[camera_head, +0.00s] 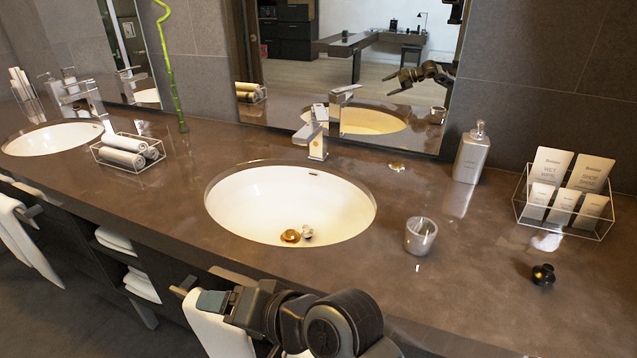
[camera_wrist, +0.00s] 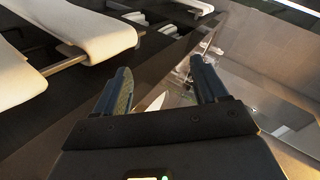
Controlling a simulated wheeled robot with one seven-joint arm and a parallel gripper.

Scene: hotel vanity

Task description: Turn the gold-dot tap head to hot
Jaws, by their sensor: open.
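A chrome tap (camera_head: 317,142) with a square, flat head (camera_head: 316,114) stands behind the right basin (camera_head: 222,205). A second chrome tap (camera_head: 92,98) stands by the left basin (camera_head: 20,146). The picture is too small to make out a gold dot on either head. My gripper (camera_wrist: 162,88) is open in the wrist view, with its two dark fingers apart and nothing between them. In the head view my arm is low at the counter's front edge, well apart from both taps; its gripper end is partly hidden.
A brass piece (camera_head: 290,236) and a silver piece (camera_head: 307,231) lie in the right basin. A cup (camera_head: 420,236), soap dispenser (camera_head: 471,154), black knob-like object (camera_head: 543,275) and wire sachet rack (camera_head: 566,232) stand right. Rolled towels (camera_head: 124,157) sit between the basins. A mirror is behind.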

